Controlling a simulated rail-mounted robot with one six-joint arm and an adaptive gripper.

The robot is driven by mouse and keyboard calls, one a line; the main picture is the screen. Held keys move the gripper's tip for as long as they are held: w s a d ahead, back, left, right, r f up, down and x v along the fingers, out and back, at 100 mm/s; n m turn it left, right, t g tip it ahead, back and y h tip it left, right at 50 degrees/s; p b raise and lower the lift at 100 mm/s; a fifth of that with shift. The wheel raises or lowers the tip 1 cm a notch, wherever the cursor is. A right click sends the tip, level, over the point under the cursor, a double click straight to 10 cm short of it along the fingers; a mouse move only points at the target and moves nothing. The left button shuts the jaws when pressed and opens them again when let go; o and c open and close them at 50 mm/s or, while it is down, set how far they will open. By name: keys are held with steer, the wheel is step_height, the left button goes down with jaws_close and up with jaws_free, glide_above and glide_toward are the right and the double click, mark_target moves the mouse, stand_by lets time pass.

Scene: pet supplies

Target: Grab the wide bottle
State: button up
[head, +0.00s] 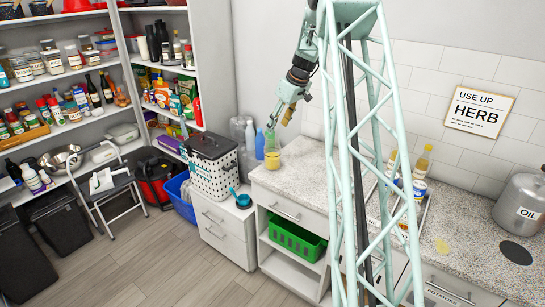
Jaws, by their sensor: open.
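A wide, clear bottle with yellow contents (272,158) stands upright at the far left end of the speckled counter (305,180). My gripper (279,120) is open and hangs from the arm just above and slightly right of this bottle, with its fingers pointing down. Nothing shows between the fingers. The bottle's upper part is hard to make out. Several other bottles, one with yellow contents (422,163), stand in a tray (423,212) on the right; my lattice column partly hides them.
A blue bottle (260,144) and clear bottles (240,130) stand behind the counter's left end. A dotted basket (214,172) sits on a white cabinet to the left. A metal oil pot (522,205) stands at the far right. The counter between bottle and column is clear.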

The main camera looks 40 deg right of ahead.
mark_target(273, 137)
steer(key=shift+x, duration=1.75)
steer(key=shift+x, duration=2.6)
steer(key=shift+w+r, duration=0.1)
steer(key=c, duration=1.5)
